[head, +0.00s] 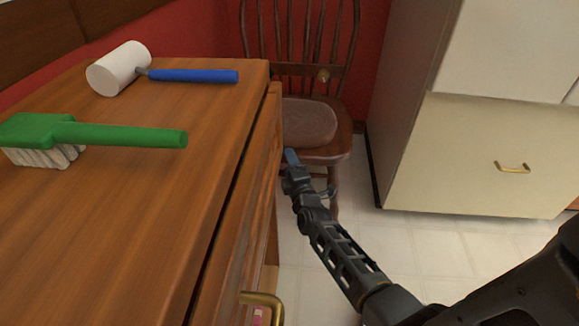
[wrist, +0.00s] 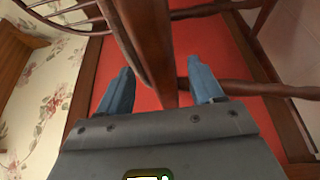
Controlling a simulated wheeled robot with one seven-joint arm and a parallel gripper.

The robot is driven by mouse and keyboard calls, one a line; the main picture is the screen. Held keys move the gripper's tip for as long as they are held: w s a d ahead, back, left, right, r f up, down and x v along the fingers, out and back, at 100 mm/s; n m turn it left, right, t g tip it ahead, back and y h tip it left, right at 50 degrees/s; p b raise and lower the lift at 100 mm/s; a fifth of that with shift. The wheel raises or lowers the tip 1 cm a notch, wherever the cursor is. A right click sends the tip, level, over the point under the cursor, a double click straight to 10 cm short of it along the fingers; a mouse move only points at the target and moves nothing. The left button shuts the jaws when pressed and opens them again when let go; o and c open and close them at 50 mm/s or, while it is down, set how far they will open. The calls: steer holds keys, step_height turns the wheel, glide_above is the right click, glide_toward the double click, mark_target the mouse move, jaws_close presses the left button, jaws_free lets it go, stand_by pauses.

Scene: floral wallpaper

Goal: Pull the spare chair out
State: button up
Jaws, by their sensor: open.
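The spare chair (head: 333,138) is dark wood with a spindle back and a mauve-brown seat cushion. In the head view it stands against the red wall, between the wooden cabinet and the cream cabinet. My gripper (head: 291,157) is at its near left side, by the front of the seat. In the wrist view my gripper (wrist: 160,90) is open, with its blue fingers spread. A brown chair post (wrist: 145,30) shows between the fingers; I cannot tell whether they touch it. The chair's left legs are largely hidden in the head view.
The wooden cabinet (head: 130,215) stands close on the left, bearing a white mallet (head: 122,67) with a blue handle and a green brush (head: 95,133). A brass handle (head: 262,304) juts from its front. The cream cabinet (head: 470,150) is on the right. Tiled floor (head: 410,240) lies open between.

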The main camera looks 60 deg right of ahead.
steer(key=shift+w+d, duration=0.3)
steer(key=shift+d, duration=0.1)
steer(key=shift+c, duration=0.2)
jaws_close()
